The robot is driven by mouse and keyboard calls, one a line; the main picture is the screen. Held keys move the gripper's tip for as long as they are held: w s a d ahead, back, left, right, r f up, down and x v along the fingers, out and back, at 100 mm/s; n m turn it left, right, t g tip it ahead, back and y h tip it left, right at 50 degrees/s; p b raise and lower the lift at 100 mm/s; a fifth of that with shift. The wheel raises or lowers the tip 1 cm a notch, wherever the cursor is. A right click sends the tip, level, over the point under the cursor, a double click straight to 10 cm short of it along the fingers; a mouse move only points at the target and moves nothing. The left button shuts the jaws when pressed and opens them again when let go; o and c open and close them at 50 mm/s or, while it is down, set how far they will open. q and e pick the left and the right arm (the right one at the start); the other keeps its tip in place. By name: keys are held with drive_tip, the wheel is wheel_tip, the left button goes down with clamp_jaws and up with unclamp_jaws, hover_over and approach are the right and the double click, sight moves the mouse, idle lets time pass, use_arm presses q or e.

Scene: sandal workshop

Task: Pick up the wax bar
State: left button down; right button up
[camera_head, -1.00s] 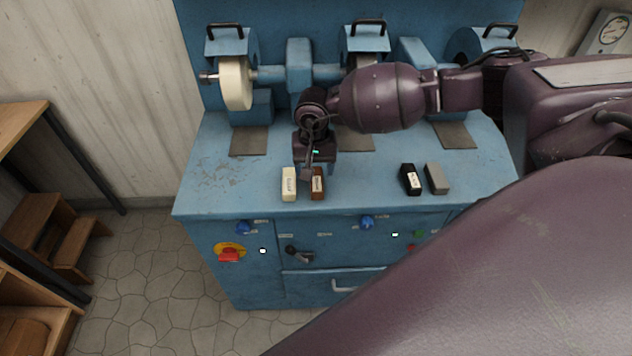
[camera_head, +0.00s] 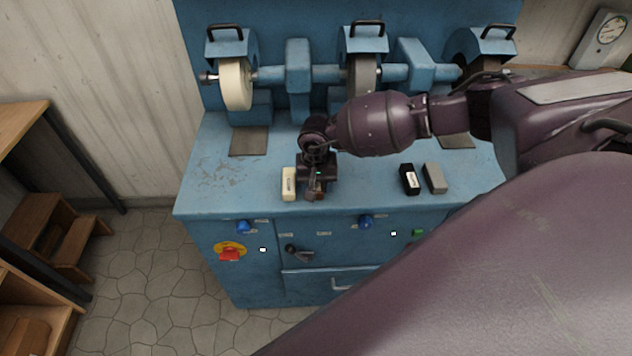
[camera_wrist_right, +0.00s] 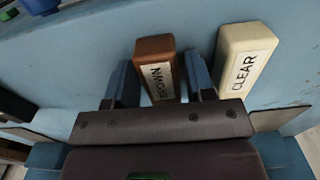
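The brown bar (camera_wrist_right: 155,60), labelled BROWN, lies on the blue machine's bench in the right wrist view. In the head view it (camera_head: 314,195) is mostly hidden under my right gripper (camera_head: 317,186). The cream bar (camera_wrist_right: 243,62), labelled CLEAR, lies just beside it; in the head view this bar (camera_head: 289,185) is to its left. My right gripper is open and low, with one finger on each side of the brown bar. A narrow gap shows at the right finger; contact at the left finger cannot be told. My left gripper is not in view.
A black bar (camera_head: 409,179) and a grey bar (camera_head: 435,178) lie further right on the blue bench (camera_head: 225,182). A cream wheel (camera_head: 236,84) and other wheels stand behind. Knobs and a red switch (camera_head: 230,254) are on the front panel. The bench's left part is clear.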

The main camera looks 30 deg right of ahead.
drive_tip(key=c, duration=0.6)
drive_tip(key=shift+c, duration=0.2)
drive_tip(key=shift+r, duration=0.15)
